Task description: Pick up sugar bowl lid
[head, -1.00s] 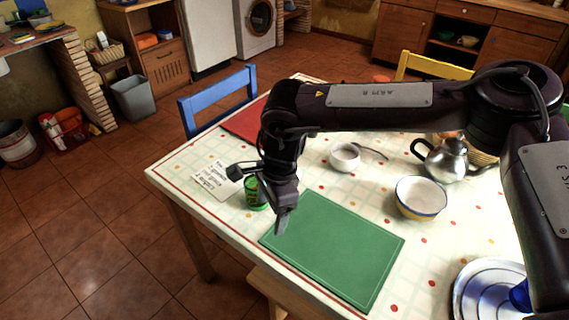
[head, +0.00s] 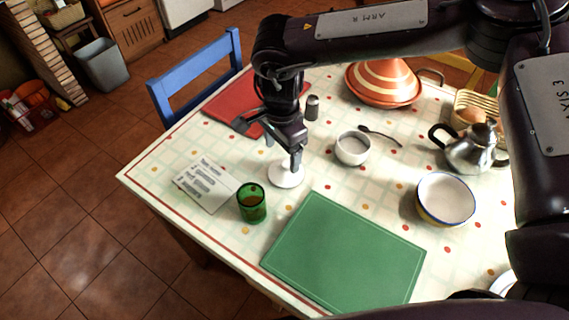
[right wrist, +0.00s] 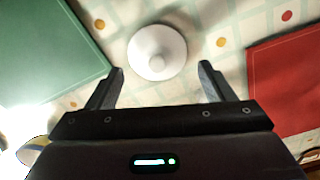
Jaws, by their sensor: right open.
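The sugar bowl lid (head: 286,176) is a small white disc with a knob, lying on the tablecloth between the green glass and the sugar bowl. It also shows in the right wrist view (right wrist: 157,53), just beyond and between the fingertips. My right gripper (head: 296,160) is over the lid, pointing down, and hides part of it. In the right wrist view my right gripper (right wrist: 162,72) is open and empty, with a finger to each side of the lid. The white sugar bowl (head: 352,149) stands uncovered to the right. My left gripper is not in view.
A green glass (head: 252,204) and a printed card (head: 206,185) are left of the lid. A green mat (head: 345,255) lies in front and a red mat (head: 232,118) behind. A shaker (head: 312,107), spoon (head: 381,136), bowl (head: 446,200), teapot (head: 470,150) and tagine (head: 383,82) stand around.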

